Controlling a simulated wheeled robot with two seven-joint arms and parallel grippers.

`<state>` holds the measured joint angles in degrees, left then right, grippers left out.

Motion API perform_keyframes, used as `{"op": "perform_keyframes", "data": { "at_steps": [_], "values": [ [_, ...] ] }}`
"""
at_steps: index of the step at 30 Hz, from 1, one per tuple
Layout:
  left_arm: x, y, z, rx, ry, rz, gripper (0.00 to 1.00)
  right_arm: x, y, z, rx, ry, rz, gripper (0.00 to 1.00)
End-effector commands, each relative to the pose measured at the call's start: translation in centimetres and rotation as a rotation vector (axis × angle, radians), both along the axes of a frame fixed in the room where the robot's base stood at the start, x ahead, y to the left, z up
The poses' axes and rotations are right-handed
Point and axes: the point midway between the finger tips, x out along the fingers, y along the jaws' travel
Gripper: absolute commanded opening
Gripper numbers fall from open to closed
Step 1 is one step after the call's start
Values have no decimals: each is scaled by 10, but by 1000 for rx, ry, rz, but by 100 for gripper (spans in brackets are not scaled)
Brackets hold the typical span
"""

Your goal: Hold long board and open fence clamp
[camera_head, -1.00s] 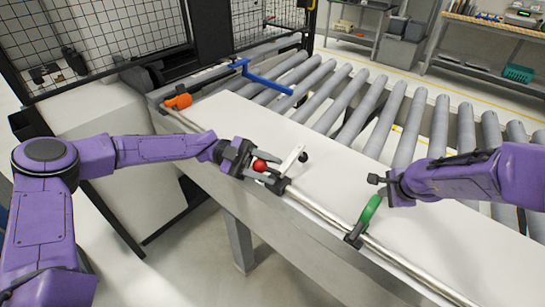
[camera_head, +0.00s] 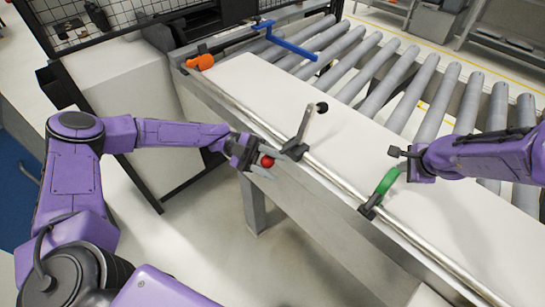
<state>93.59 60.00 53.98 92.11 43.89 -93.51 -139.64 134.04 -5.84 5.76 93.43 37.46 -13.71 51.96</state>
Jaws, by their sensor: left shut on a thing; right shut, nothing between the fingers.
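A clamp (camera_head: 294,150) with a pale lever (camera_head: 306,122) sits on the rail; the lever stands up and ends in a black tip (camera_head: 322,107). My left gripper (camera_head: 267,163) is shut on a red knob (camera_head: 267,161) on the near, outer side of the rail. The fingers partly hide how the knob joins the clamp. My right gripper (camera_head: 394,152) is shut and empty over the board, behind a green curved handle (camera_head: 386,181) on the rail.
An orange part (camera_head: 201,62) sits at the rail's far left end, with a blue bar (camera_head: 291,44) by the rollers (camera_head: 372,70). A wire-mesh guard (camera_head: 80,27) and white cabinet (camera_head: 125,88) stand at left. Floor lies open in front.

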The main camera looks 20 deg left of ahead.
Motion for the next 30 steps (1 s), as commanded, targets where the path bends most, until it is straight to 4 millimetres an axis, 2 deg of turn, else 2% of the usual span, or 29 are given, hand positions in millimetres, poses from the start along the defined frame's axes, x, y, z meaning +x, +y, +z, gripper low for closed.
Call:
{"op": "perform_keyframes", "data": {
  "at_steps": [1, 19, 20, 21, 22, 30],
  "values": [
    [-1, 0, -5, 3, 5, -3, 0, -4, -1, -6, -2, 12, 1, 0],
    [-3, 0, -14, 9, 13, -2, 0, -3, 1, -5, 0, 9, 3, 0],
    [-3, 0, -14, 9, 13, -2, 46, -3, 1, -5, 0, 9, 3, 0],
    [-3, 0, -14, 9, 12, -2, 59, -3, 1, -5, 0, 9, 3, 0],
    [-3, 0, -13, 9, 12, -2, 62, -3, 1, -5, 0, 9, 3, 0],
    [-1, 1, -10, 4, 6, 3, 62, -2, 1, -4, 0, 8, 4, 0]
  ]
}}
